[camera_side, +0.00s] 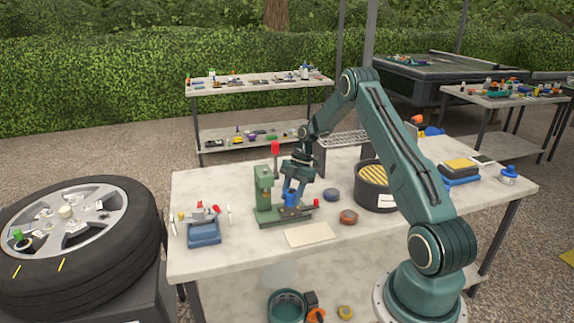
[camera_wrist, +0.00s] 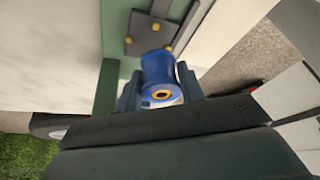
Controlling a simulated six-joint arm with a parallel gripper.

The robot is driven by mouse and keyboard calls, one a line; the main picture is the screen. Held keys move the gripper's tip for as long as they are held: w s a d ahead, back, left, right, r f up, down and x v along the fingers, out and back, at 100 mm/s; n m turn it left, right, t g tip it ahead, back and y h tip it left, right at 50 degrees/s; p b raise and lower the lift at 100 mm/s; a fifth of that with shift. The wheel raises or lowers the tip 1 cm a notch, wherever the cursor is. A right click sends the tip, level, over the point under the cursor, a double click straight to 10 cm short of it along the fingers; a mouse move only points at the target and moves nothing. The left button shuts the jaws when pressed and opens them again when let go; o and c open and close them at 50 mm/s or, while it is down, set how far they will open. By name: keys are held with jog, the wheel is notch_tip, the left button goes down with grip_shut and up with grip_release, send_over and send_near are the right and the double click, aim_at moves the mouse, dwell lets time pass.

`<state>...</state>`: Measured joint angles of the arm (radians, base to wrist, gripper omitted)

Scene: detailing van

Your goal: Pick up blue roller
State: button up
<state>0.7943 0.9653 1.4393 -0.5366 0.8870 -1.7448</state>
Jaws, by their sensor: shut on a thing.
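The blue roller (camera_wrist: 158,72) is a short blue cylinder with a yellow-ringed hole in its end. It sits between the fingers of my gripper (camera_wrist: 160,90), which is shut on it. In the side view the blue roller (camera_side: 291,198) shows small below my gripper (camera_side: 293,188), just over the base of a green press with a red-topped handle (camera_side: 266,195). The wrist view shows a dark bolted plate on the green base right behind the roller. I cannot tell whether the roller touches the press.
A blue-based fixture (camera_side: 204,233) stands left of the press. A flat pale pad (camera_side: 310,235) lies in front. A dark blue disc (camera_side: 332,194), an orange-brown disc (camera_side: 348,216) and a round black container (camera_side: 375,197) are to the right.

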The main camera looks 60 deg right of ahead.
jog(key=s+a, duration=1.2)
dwell(0.3)
jog(key=shift+r, duration=0.1)
dwell(0.5)
